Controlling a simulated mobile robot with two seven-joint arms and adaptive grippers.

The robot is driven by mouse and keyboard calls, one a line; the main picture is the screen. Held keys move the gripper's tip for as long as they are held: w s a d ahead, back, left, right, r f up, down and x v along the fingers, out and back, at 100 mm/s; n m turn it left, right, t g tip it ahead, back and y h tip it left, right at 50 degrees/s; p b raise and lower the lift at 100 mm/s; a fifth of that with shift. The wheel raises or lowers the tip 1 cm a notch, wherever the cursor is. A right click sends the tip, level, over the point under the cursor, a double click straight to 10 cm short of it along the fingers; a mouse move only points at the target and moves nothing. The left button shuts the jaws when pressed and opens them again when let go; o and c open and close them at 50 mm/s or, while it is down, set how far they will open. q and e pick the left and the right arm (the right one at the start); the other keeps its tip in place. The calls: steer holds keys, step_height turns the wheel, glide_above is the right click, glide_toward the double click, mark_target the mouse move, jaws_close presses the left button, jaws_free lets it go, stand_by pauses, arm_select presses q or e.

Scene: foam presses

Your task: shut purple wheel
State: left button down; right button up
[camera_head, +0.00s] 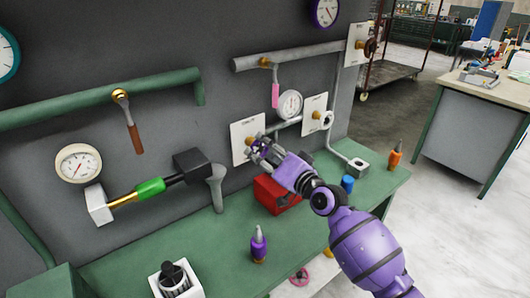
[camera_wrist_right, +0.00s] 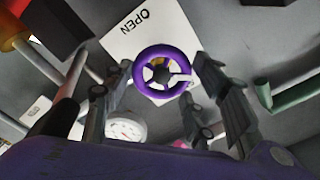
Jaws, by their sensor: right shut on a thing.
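The gripper hides most of the wheel there. My left gripper is not in view.
A red box (camera_head: 270,194), a blue item (camera_head: 347,184) and a purple bottle (camera_head: 258,245) stand on the green bench (camera_head: 222,250). A gauge (camera_head: 290,104), a pink-handled lever (camera_head: 275,95) and another white plate (camera_head: 314,108) are close to the gripper.

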steer(key=shift+d, duration=0.1)
steer(key=o, duration=1.1)
steer(key=shift+o, duration=0.2)
steer(key=shift+s, duration=0.1)
steer(key=shift+s+d+f, duration=0.1)
steer(key=shift+s+d, duration=0.15)
steer(key=shift+d, duration=0.05)
steer(key=v, duration=0.7)
steer(key=shift+s, duration=0.1)
steer(key=shift+c, duration=0.4)
